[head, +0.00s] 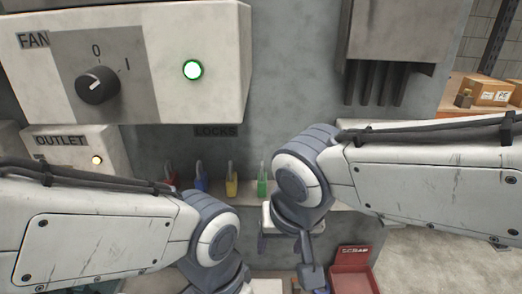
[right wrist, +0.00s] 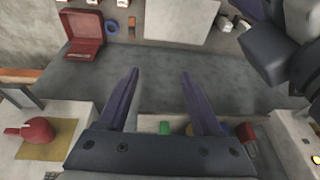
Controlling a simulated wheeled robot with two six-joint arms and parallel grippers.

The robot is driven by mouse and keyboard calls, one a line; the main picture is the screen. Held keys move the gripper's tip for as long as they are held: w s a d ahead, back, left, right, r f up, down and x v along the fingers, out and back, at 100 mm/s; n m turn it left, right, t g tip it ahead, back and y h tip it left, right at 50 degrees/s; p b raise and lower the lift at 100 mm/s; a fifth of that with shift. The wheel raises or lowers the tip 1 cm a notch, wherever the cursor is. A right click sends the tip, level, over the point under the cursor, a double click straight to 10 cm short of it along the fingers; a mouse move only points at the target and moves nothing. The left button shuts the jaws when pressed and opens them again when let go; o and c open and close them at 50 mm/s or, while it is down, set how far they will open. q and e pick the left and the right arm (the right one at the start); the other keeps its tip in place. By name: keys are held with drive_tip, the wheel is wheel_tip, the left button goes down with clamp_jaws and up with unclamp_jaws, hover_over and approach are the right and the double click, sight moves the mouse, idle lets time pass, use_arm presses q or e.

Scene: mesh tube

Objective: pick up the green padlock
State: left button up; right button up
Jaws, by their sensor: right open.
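The green padlock (head: 262,187) stands upright on a narrow ledge under the LOCKS label, at the right end of a row with a yellow padlock (head: 231,187), a blue padlock (head: 201,180) and a red padlock (head: 171,181). In the right wrist view, a green piece (right wrist: 165,128) shows at the lower middle, near the base of the fingers and partly hidden by the gripper body. My right gripper (right wrist: 160,72) is open and empty, its fingers apart from the padlock. In the head view it is partly hidden by its own arm. My left gripper is out of view; only its arm shows.
A FAN panel with a knob (head: 97,86) and green lamp (head: 193,70) juts out above the ledge. An OUTLET box (head: 75,150) is at the left. A red SCRAP tray (head: 352,272) lies below right. Cardboard boxes (head: 485,92) stand at the far right.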

wheel_tip(320, 180, up, 7)
drive_tip(key=w+m+t+p, duration=0.1)
drive_tip(key=w+m+p, duration=0.1)
drive_tip(key=w, duration=0.1)
drive_tip(key=p, duration=0.4)
approach(263, 178)
drive_tip(key=x, duration=0.5)
drive_tip(key=shift+w+f, duration=0.2)
drive_tip(key=shift+w, duration=0.2)
drive_tip(key=shift+p+x, duration=0.55)
drive_tip(key=shift+x, duration=2.1)
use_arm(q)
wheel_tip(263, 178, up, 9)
use_arm(e)
drive_tip(key=shift+r, duration=0.1)
clamp_jaws()
